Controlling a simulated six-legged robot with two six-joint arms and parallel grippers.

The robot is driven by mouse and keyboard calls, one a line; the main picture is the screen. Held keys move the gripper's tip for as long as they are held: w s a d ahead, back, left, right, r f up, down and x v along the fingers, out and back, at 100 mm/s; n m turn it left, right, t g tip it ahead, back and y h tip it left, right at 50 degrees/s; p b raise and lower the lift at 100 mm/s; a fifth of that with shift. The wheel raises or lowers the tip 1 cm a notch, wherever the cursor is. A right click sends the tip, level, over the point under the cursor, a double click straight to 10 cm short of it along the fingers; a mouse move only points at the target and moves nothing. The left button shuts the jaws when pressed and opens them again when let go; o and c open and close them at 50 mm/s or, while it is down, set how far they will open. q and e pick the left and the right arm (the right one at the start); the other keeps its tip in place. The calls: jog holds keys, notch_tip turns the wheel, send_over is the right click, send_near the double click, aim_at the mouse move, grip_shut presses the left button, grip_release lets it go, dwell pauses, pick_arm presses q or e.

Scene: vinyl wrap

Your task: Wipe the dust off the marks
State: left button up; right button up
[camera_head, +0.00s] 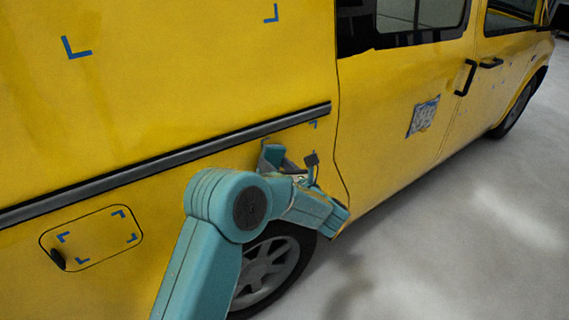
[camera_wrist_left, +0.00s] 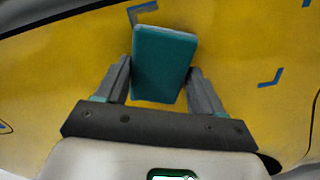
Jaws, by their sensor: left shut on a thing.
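My left gripper (camera_wrist_left: 160,88) is shut on a teal pad (camera_wrist_left: 165,62), held between its two grey fingers in the wrist view. The pad's far end is near a blue corner mark (camera_wrist_left: 142,10) on the yellow van; I cannot tell whether it touches the panel. In the head view my left gripper (camera_head: 294,166) is beside the van, above the rear wheel and just under a small blue mark (camera_head: 313,125). Other blue marks show at the upper left (camera_head: 75,49) and top (camera_head: 271,14) of the van. Dust on the marks is not clear. My right gripper is not in view.
A dark trim rail (camera_head: 170,165) runs along the van's side above my arm. A fuel flap (camera_head: 92,237) with small blue corner marks is at lower left. The rear wheel (camera_head: 268,270) is partly behind my arm. A patterned sticker (camera_head: 423,117) is on the door. Grey floor is open at right.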

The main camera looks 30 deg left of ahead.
aim_at(302, 140)
pick_arm(q)
jog(key=shift+s+a+r+p, duration=0.1)
jog(key=shift+s+r+p, duration=0.1)
jog(key=shift+r+p, duration=0.25)
jog(key=shift+s+r+p, duration=0.2)
jog(key=shift+r+p, duration=0.05)
jog(key=shift+r, duration=0.25)
jog(key=shift+w+d+f+p, duration=0.15)
jog(key=shift+w+d, duration=0.3)
jog(key=shift+w, duration=0.7)
jog(key=shift+w+d+r+p, duration=0.15)
jog(key=shift+w+d, duration=0.35)
jog(key=shift+w, duration=0.7)
jog(key=shift+w+d+f+p, duration=0.15)
jog(key=shift+w+d, duration=0.3)
jog(key=shift+w, duration=0.7)
jog(key=shift+w+d, duration=0.25)
jog(key=shift+w, duration=0.45)
jog(key=shift+w+d, duration=0.25)
jog(key=shift+w, duration=0.45)
jog(key=shift+w+d, duration=0.25)
jog(key=shift+w, duration=0.45)
jog(key=shift+s+d, duration=0.15)
jog(key=shift+d, duration=0.45)
jog(key=shift+p+v, duration=0.3)
jog(key=shift+v, duration=2.05)
jog(key=shift+s, duration=0.1)
